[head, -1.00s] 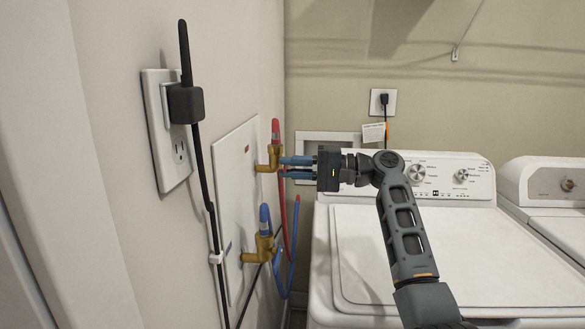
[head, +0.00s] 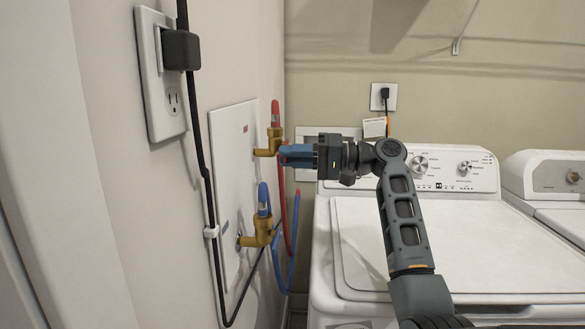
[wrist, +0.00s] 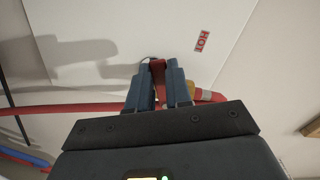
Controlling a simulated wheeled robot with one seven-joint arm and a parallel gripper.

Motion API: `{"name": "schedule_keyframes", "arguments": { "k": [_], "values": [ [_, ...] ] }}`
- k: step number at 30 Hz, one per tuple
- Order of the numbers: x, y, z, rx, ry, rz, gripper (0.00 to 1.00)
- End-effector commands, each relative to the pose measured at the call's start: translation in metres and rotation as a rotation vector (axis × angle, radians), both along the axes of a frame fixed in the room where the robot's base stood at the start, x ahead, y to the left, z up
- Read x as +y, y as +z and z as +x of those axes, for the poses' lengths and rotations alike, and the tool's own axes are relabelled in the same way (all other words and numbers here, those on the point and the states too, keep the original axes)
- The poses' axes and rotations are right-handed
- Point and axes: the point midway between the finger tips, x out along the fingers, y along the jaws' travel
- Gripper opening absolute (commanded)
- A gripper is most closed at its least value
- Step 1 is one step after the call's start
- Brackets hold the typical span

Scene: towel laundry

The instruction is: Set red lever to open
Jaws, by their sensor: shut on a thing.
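The red lever (wrist: 158,72) shows in the wrist view between my two blue fingertips, in front of the white panel. My gripper (wrist: 159,75) is shut on it. In the head view my gripper (head: 287,154) reaches left to the upper brass valve (head: 269,147), and its fingers hide the lever there. A red hose with a grey band (head: 275,117) rises from this valve. The red HOT label (wrist: 203,41) is on the panel, beside the fingers in the wrist view. The lever's exact angle is hard to tell.
The lower brass valve (head: 259,234) with a blue hose (head: 264,196) sits below on the same white panel (head: 231,180). A black cord (head: 206,190) runs down the wall nearer me. A white washer (head: 420,240) stands to the right, under my arm.

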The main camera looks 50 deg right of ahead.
Motion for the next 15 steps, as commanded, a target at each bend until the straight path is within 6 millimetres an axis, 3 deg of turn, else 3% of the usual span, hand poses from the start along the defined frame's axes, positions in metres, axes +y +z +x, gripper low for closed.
{"name": "schedule_keyframes", "arguments": {
  "k": [3, 15],
  "values": [
    [-0.0013, -0.0098, 0.0009, -0.051, 0.001, -0.066, 0.0],
    [-0.0048, -0.0128, 0.0032, -0.153, -0.001, -0.199, 0.0]
  ]
}}
